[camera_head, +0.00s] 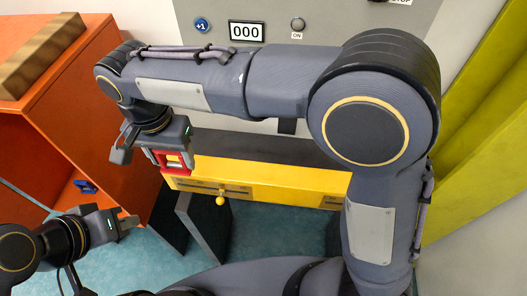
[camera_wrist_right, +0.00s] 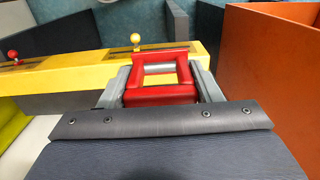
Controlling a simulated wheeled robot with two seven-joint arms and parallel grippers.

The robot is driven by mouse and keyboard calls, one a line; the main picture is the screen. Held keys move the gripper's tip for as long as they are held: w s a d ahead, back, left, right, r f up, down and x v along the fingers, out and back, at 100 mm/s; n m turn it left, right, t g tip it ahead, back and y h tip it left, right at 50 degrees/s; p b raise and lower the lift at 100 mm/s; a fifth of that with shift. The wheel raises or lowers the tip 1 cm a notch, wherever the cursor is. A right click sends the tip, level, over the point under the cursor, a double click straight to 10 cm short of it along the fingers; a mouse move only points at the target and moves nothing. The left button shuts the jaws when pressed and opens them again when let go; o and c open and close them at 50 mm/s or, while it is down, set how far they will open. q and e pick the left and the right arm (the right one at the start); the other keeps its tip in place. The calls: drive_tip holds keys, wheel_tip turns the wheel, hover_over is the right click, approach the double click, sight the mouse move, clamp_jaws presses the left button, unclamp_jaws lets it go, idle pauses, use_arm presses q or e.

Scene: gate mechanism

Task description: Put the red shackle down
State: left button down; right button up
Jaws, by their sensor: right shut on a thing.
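The red shackle (camera_head: 189,163) is a small square frame with an open middle. It also shows in the right wrist view (camera_wrist_right: 160,96), between the two grey fingers of my right gripper (camera_wrist_right: 163,86). My right gripper (camera_head: 155,160) is shut on it and holds it by the left end of the yellow beam (camera_head: 270,181). I cannot tell whether the shackle touches the beam. My left gripper (camera_head: 124,219) is at the lower left, apart from the shackle, beside the orange cabinet. Its finger gap is not clear, and nothing shows in it.
The orange cabinet (camera_head: 100,80) stands at the left, with a wooden block (camera_head: 40,55) on top and a small blue object (camera_head: 85,186) low down. A yellow knob (camera_head: 220,200) sticks out of the beam. Behind is a grey panel (camera_head: 270,12) with a counter reading 000.

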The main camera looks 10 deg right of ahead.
drive_tip(key=w+d+f, duration=0.1)
drive_tip(key=d+f, duration=0.2)
drive_tip(key=w+d+f+p, duration=0.1)
drive_tip(key=w+d+f, duration=0.1)
drive_tip(key=d+f, duration=0.1)
drive_tip(key=w+d+f+p, duration=0.1)
drive_tip(key=w+d+f, duration=0.1)
drive_tip(key=d, duration=0.3)
drive_tip(key=shift+w+f, duration=0.25)
drive_tip(key=shift+f, duration=0.2)
drive_tip(key=f, duration=0.3)
drive_tip(key=shift+w+d+f, duration=0.1)
drive_tip(key=shift+d+f, duration=0.05)
drive_tip(key=shift+d, duration=0.15)
drive_tip(key=shift+f, duration=0.2)
drive_tip(key=shift+f, duration=0.15)
drive_tip(key=o, duration=1.2)
